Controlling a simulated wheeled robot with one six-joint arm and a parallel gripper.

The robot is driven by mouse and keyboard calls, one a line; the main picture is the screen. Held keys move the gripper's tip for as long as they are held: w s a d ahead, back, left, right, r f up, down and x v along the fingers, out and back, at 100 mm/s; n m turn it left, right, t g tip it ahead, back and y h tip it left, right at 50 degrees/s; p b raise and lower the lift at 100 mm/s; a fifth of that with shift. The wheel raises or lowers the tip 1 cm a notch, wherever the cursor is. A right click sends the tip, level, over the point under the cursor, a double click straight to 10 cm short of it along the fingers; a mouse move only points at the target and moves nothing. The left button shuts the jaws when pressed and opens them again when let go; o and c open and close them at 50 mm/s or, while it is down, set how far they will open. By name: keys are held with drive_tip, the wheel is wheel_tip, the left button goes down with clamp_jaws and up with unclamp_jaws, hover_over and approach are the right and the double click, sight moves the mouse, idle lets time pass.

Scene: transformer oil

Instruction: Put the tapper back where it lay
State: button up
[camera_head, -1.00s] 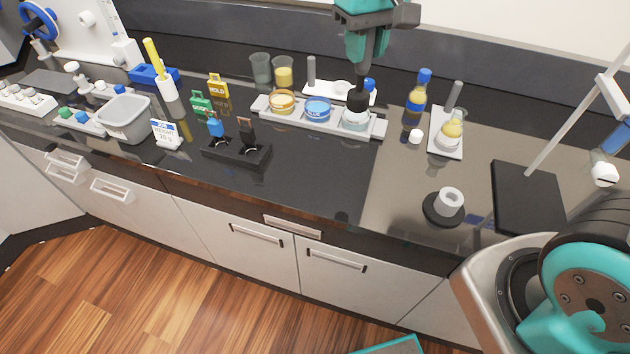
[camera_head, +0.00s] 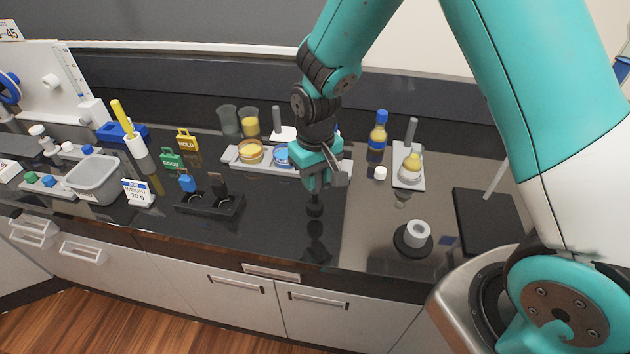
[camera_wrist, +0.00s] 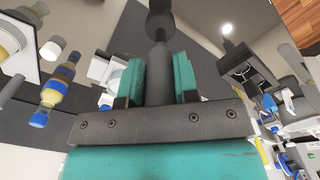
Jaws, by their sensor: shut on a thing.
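The tapper (camera_head: 315,204) is a dark tool with a slim grey shaft and a rounded black head. My gripper (camera_head: 318,184) is shut on it and holds it head down above the dark counter, in front of the dish tray. I cannot tell whether the head touches the counter. In the wrist view, the shaft of the tapper (camera_wrist: 158,65) runs between the two teal fingers of my gripper (camera_wrist: 159,80), with the black head beyond them. My gripper hides the right part of the dish tray.
The long grey dish tray (camera_head: 230,155) holds an amber dish (camera_head: 250,151) and a blue dish (camera_head: 282,154). A black two-slot holder (camera_head: 210,205) stands left of my gripper. A blue-capped bottle (camera_head: 378,135) and a grey ring on a black disc (camera_head: 415,236) stand to the right.

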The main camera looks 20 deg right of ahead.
drive_tip(key=shift+f, duration=1.3)
drive_tip(key=shift+f, duration=0.1)
drive_tip(key=o, duration=1)
drive_tip(key=shift+c, duration=0.2)
wheel_tip(320, 180, up, 11)
drive_tip(key=b, duration=0.2)
drive_tip(key=shift+r+b, duration=0.2)
drive_tip(key=shift+b, duration=0.2)
drive_tip(key=s+a+r+n+y, duration=0.2)
drive_tip(key=s+r, duration=0.3)
drive_tip(key=s, duration=0.6)
drive_tip(key=s+a+r+n+y, duration=0.2)
drive_tip(key=s+r, duration=0.3)
drive_tip(key=s, duration=0.5)
drive_tip(key=shift+s+a+n, duration=0.4)
drive_tip(key=shift+n, duration=0.1)
